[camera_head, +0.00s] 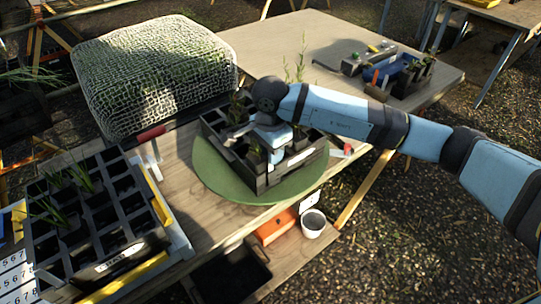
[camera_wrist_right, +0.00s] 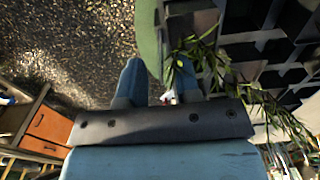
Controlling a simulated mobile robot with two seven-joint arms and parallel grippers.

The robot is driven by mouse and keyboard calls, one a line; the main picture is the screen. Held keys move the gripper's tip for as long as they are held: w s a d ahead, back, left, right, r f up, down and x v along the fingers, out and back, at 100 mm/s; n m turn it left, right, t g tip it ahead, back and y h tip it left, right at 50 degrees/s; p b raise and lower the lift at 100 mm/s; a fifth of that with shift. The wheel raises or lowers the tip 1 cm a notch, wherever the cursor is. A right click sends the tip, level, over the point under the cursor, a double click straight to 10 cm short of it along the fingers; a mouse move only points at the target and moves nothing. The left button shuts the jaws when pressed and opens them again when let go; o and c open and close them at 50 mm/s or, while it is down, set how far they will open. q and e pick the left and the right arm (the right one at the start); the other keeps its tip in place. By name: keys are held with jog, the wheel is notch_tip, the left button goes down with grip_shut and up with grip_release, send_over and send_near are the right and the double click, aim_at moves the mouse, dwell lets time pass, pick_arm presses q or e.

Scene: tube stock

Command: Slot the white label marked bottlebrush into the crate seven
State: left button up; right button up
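My right gripper (camera_head: 272,152) is over the black crate (camera_head: 262,181) on the round green mat (camera_head: 222,180). In the right wrist view its two blue fingers (camera_wrist_right: 160,82) stand apart, so it is open. A small white and red item (camera_wrist_right: 168,97) shows between the fingers; I cannot tell whether it is the label, and no grip on it shows. A white strip (camera_head: 300,157) is on the crate's front side; its writing is too small to read. I cannot make out the word bottlebrush or a seven on this crate. My left gripper is not in view.
A larger black crate (camera_head: 105,224) with plants stands at the left. A mesh-covered block (camera_head: 155,75) is behind. A blue tray (camera_head: 392,68) with pots sits at the back right. A white pot (camera_head: 313,223) and an orange box (camera_head: 275,226) are below the table's front edge.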

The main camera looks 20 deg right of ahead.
notch_tip(320, 180, up, 12)
jog(key=shift+r, duration=0.15)
dwell(0.5)
